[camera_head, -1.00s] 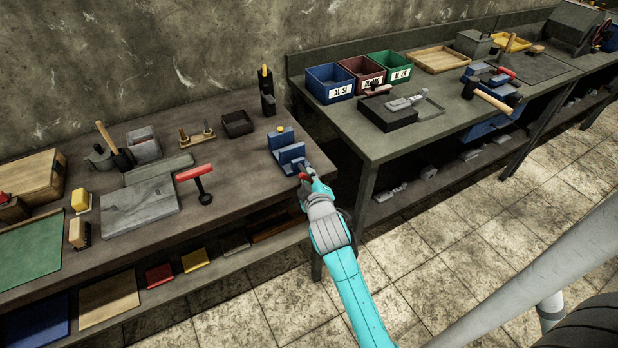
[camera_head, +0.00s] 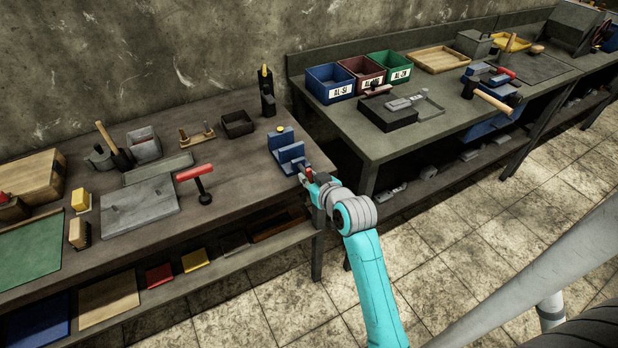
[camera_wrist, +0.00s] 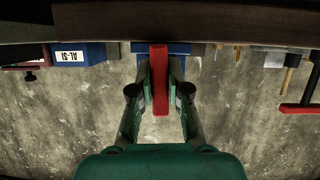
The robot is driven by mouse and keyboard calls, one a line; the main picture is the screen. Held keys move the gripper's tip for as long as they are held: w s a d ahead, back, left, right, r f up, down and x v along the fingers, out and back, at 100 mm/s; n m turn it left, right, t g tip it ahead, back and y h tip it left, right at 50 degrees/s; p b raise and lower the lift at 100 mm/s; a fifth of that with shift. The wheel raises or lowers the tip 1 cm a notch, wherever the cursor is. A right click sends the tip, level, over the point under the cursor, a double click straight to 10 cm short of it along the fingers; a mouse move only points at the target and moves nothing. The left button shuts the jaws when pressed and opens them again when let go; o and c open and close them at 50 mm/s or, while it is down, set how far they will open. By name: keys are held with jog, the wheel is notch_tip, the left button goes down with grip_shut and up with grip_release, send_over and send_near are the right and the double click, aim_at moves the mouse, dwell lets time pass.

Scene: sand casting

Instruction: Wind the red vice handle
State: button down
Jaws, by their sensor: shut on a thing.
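A small blue vice (camera_head: 287,152) stands at the right end of the left bench. Its red handle (camera_head: 308,171) is on the side facing my arm. My gripper (camera_head: 312,178) is at the handle, beside the bench edge. In the wrist view, the red handle (camera_wrist: 160,78) is a bar between my two fingers (camera_wrist: 161,88), and they are shut on it. Part of the blue vice (camera_wrist: 178,48) shows behind it. In the head view, my wrist partly hides the handle.
A red-topped T-shaped tool (camera_head: 195,173) and a grey plate (camera_head: 140,207) lie left of the vice. A gap separates this bench from the right bench (camera_head: 375,148). That bench holds a blue bin (camera_head: 330,83) and a hammer (camera_head: 490,98).

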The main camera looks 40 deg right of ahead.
jog(key=shift+f, duration=0.1)
dwell(0.3)
jog(key=c, duration=1.1)
grip_release()
jog(key=v, duration=1.2)
jog(key=shift+d, duration=0.15)
